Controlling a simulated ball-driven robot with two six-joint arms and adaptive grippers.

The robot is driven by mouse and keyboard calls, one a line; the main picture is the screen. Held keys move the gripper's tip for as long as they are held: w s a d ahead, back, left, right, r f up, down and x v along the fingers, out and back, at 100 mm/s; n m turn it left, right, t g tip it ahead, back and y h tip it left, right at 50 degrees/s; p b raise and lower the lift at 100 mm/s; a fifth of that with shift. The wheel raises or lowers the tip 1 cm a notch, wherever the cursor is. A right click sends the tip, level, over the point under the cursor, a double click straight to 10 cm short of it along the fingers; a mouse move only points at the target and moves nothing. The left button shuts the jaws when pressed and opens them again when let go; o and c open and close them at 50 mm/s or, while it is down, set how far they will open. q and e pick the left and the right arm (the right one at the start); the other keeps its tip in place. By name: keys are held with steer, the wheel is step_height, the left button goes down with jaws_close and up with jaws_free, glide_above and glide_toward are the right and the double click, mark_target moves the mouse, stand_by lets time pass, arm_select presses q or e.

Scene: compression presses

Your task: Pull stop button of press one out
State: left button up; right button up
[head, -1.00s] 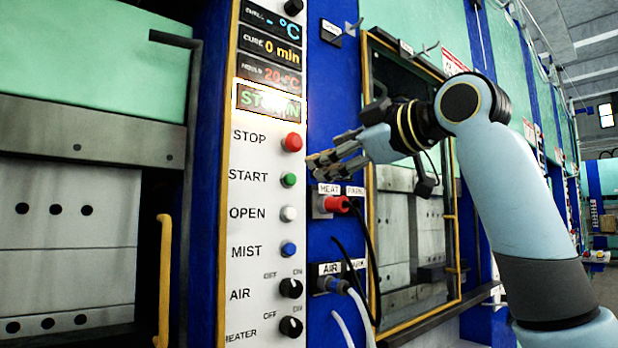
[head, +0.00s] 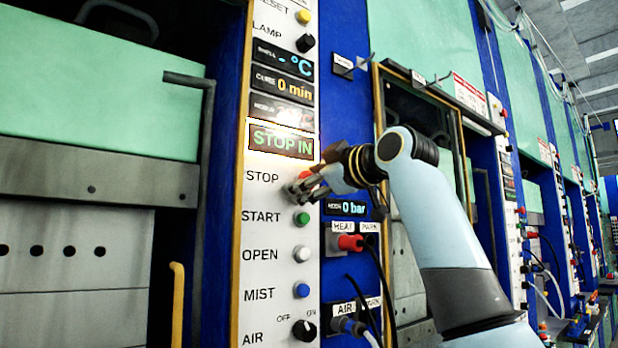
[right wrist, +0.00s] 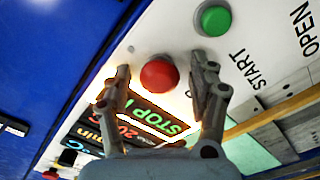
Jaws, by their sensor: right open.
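The red stop button (right wrist: 159,74) is on the white control panel, beside the STOP label (head: 262,177). In the head view it is mostly hidden behind my right gripper (head: 300,188). In the right wrist view my right gripper (right wrist: 163,80) is open, with one finger on each side of the red button. I cannot tell whether the fingers touch it. The display (head: 281,140) above the button reads STOP IN in green. My left gripper is not in view.
The green start button (head: 301,218) is just below, with the white open button (head: 300,253) and blue mist button (head: 301,290) under it. A red plug (head: 350,242) and cables are to the right. A yellow handle (head: 178,300) stands at the left.

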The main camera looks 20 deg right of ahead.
jaws_close()
stand_by(0.3)
steer(key=shift+s, duration=0.1)
steer(key=shift+v, duration=0.75)
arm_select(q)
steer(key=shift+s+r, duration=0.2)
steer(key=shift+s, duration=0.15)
arm_select(e)
jaws_free()
steer(key=shift+d, duration=0.1)
